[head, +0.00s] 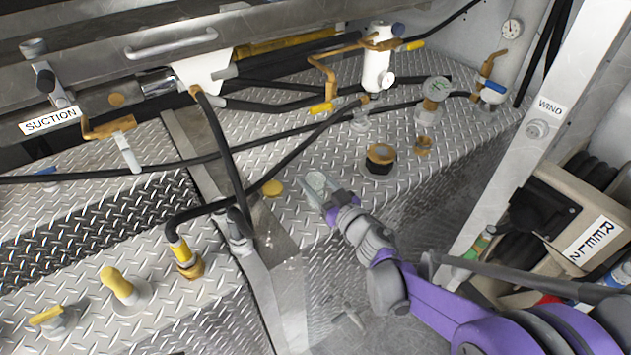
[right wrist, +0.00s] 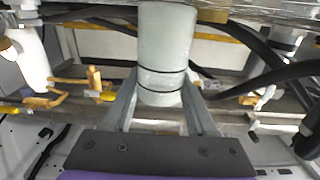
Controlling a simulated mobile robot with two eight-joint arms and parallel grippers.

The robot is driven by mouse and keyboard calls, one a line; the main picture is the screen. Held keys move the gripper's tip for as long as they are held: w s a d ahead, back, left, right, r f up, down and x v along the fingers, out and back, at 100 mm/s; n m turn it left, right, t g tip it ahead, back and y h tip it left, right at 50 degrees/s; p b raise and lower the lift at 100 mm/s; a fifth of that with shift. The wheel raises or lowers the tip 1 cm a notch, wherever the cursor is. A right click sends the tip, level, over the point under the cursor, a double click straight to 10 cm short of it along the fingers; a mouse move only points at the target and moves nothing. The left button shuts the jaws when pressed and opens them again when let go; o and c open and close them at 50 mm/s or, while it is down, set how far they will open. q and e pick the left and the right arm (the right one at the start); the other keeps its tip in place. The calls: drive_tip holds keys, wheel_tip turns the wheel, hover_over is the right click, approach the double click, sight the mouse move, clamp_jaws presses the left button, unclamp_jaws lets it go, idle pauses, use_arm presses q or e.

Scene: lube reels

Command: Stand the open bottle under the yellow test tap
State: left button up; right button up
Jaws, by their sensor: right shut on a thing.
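My right gripper (head: 332,203) is shut on a pale, see-through bottle (head: 317,182) above the tread-plate deck. In the right wrist view the bottle (right wrist: 162,60) sits between the two fingers, with dark rings around it. No cap shows on it in the head view. A brass tap with a yellow handle (head: 322,107) hangs from the piping behind the bottle. The bottle is nearer to me than this tap and not under it. In the right wrist view, brass fittings with yellow parts (right wrist: 98,82) show left of the bottle. My left gripper is not in view.
A round yellow disc (head: 272,188) lies on the deck left of the bottle. Black hoses (head: 310,135) cross behind. A blue-handled tap (head: 493,88) is at the right.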

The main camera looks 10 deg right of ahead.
drive_tip(key=shift+f, duration=0.2)
drive_tip(key=o, duration=1.3)
drive_tip(key=shift+o, duration=0.2)
